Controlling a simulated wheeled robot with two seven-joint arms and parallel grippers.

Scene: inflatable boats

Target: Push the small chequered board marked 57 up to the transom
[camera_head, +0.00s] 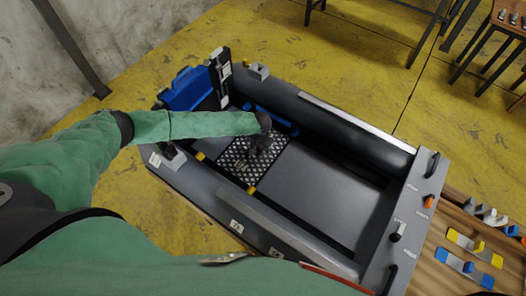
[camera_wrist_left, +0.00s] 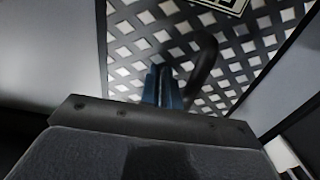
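The small chequered board (camera_head: 238,168) lies on the floor of the grey boat, near its left end. In the left wrist view the board (camera_wrist_left: 130,45) fills the upper middle, with a pale label cut off at the top edge; its number is not readable. My left gripper (camera_head: 258,150) is low over the board. In the left wrist view its narrow blue fingers (camera_wrist_left: 162,86) are close together, with a dark curved loop (camera_wrist_left: 207,62) just right of them. I cannot tell whether they touch it. The transom at the left end is largely hidden by my arm. My right gripper is out of view.
Grey side tubes (camera_head: 350,140) wall in the boat floor. A bare grey floor panel (camera_head: 320,195) lies right of the board. A blue motor-like object (camera_head: 187,90) stands at the left end. A wooden bench (camera_head: 450,235) with coloured parts is at the right.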

